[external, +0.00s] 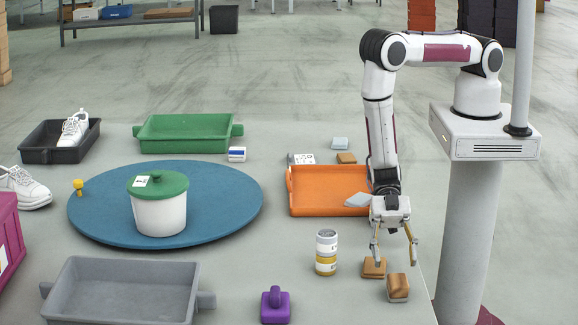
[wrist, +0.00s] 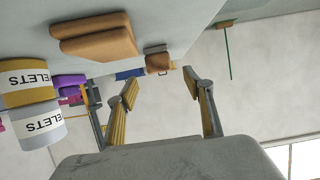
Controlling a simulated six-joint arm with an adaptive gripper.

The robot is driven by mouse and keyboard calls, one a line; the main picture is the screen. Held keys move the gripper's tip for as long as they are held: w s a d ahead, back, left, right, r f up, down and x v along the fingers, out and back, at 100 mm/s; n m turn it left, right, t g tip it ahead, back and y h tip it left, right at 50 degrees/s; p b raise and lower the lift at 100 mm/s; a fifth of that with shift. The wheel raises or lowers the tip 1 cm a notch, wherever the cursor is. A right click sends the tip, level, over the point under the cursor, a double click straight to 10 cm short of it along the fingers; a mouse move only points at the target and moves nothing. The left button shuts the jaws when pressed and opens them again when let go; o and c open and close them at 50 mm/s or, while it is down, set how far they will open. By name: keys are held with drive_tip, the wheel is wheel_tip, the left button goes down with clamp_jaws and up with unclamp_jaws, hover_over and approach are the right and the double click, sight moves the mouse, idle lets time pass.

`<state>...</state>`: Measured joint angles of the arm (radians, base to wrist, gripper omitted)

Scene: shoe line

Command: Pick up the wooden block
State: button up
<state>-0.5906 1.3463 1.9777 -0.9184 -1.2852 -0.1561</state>
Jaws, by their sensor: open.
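Two brown, wood-coloured pieces lie near the table's front right corner: a low block (external: 374,267) and, in front of it to the right, a taller rounded piece (external: 398,285) with a pale lower part. I cannot tell for sure which is the wooden block. My gripper (external: 394,256) points down just above and behind them, open, with nothing between its fingers. In the wrist view, the open fingers (wrist: 161,82) frame empty space. A large two-layered brown piece (wrist: 100,42) and a small brown piece (wrist: 157,62) show beyond them, apart from the fingers.
A yellow-and-white can (external: 326,253) stands left of the blocks, near my gripper. An orange tray (external: 328,210) is behind, by my arm. A purple object (external: 275,306) and grey bin (external: 125,290) are at the front. A white pot (external: 159,210) stands on a blue disc (external: 95,215).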

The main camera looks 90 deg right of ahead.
sight(398, 276)
drive_tip(key=shift+x, duration=1.35)
drive_tip(key=shift+r+x, duration=0.1)
drive_tip(key=shift+x, duration=1.2)
drive_tip(key=shift+r+x, duration=0.15)
drive_tip(key=shift+x, duration=1.1)
drive_tip(key=shift+a, duration=0.1)
drive_tip(key=c, duration=1.2)
